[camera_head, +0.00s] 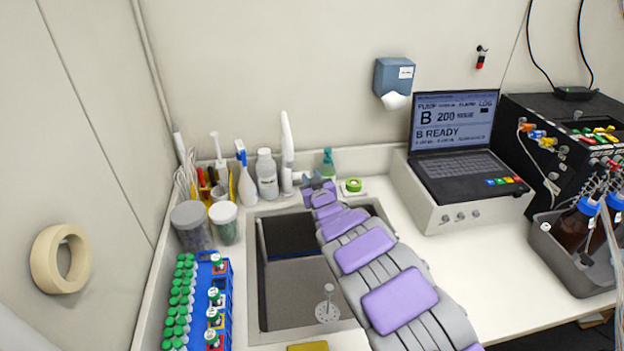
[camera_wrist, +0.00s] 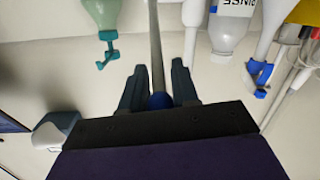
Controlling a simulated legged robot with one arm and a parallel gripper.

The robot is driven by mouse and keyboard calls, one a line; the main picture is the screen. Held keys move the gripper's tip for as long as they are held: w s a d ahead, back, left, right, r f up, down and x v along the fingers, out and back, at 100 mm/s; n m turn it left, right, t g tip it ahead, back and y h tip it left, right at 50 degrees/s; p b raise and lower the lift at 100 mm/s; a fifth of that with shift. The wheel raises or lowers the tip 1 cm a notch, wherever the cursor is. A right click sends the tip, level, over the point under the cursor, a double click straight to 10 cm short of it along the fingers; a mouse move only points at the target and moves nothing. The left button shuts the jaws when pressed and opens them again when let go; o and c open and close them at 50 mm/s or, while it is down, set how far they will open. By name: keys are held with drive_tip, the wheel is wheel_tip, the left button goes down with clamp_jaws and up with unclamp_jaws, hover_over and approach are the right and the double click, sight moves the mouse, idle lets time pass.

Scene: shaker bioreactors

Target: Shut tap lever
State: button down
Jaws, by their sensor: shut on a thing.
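My gripper (camera_head: 316,184) is at the back edge of the sink (camera_head: 262,312). The wrist view shows its two dark fingers (camera_wrist: 158,88) on either side of a thin grey rod (camera_wrist: 156,45) with a blue end (camera_wrist: 160,101). This looks like the tap lever, and the fingers are shut on it. The blue end sits low between the fingers. In the head view a tall white upright piece (camera_head: 287,145), perhaps part of the tap, stands just left of my gripper. My arm hides the lever and part of the sink there.
A rinse bottle (camera_head: 267,175) and a wash bottle (camera_head: 246,182) stand left of my gripper. A green bottle (camera_head: 328,160) and a green-topped roll (camera_head: 353,185) are close on its right. A laptop (camera_head: 455,150) stands further right, and a blue tube rack (camera_head: 222,295) is at the left.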

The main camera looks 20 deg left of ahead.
drive_tip(key=shift+w+a+r+p, duration=0.2)
drive_tip(key=shift+r+p, duration=0.1)
drive_tip(key=shift+r, duration=0.2)
drive_tip(key=shift+f, duration=0.1)
drive_tip(key=c, duration=1.1)
unclamp_jaws()
drive_tip(key=shift+c, duration=0.2)
drive_tip(key=shift+s+d, duration=0.1)
drive_tip(key=shift+s, duration=0.05)
drive_tip(key=p+v, duration=0.2)
drive_tip(key=v, duration=1.5)
drive_tip(key=shift+r+p, duration=0.25)
drive_tip(key=shift+p, duration=0.05)
